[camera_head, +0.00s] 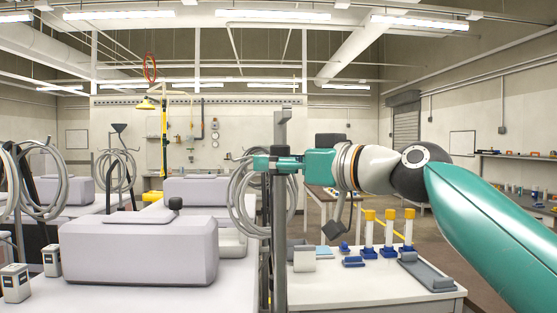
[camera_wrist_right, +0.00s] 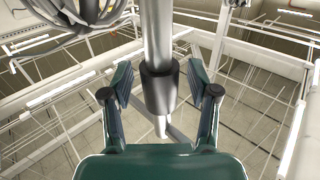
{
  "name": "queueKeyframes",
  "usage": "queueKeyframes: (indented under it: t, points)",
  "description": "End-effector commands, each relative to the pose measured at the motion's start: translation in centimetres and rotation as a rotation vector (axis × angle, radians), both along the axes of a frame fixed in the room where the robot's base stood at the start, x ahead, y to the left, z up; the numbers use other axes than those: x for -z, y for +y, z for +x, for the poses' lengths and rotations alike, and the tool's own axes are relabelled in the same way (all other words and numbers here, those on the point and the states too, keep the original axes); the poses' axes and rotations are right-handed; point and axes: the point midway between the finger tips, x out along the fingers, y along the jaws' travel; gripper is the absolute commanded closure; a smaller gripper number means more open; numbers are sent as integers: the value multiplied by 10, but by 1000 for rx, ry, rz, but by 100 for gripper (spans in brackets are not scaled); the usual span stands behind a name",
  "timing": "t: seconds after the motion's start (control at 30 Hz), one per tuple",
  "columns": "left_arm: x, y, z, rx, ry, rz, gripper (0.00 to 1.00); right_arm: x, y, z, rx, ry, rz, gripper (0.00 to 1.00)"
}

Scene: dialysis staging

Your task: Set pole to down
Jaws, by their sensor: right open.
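The grey upright pole (camera_head: 279,235) stands in the middle of the head view, with a bracket-like top (camera_head: 283,118). Coiled grey tubing hangs around its upper part. My right gripper (camera_head: 268,163) reaches in from the right at the pole's upper part, below its top. In the right wrist view the pole (camera_wrist_right: 156,30) runs between the two fingers of the right gripper (camera_wrist_right: 160,82), with a dark collar (camera_wrist_right: 160,88) on it at finger level. The fingers are open, with a gap on each side of the collar. My left gripper is not in view.
A pale machine (camera_head: 140,250) stands left of the pole, with more machines and coiled tubing behind. At the right, a white table (camera_head: 400,297) holds yellow-capped tubes in blue stands (camera_head: 389,230), a grey tray (camera_head: 427,273) and small blue items.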

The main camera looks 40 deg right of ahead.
Motion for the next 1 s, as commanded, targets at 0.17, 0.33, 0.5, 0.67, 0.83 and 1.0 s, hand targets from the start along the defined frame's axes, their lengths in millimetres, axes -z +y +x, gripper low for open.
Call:
queueKeyframes:
  t: [0.17, 0.33, 0.5, 0.67, 0.83, 1.0]
  points:
    - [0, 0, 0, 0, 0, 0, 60, 0, 0, 0, 0, -1, 0, 40]
    - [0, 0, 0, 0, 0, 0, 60, 0, -1, 0, 1, 0, 0, 67]
    - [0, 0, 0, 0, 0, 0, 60, 0, -1, -1, 2, -1, 0, 95]
    - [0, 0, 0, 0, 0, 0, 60, 0, -1, -1, 2, -1, 0, 100]
    - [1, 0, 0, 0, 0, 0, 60, 1, 1, -1, 1, -1, 1, 100]
    - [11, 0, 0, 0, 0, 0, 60, 11, -1, -1, 2, 0, 1, 100]
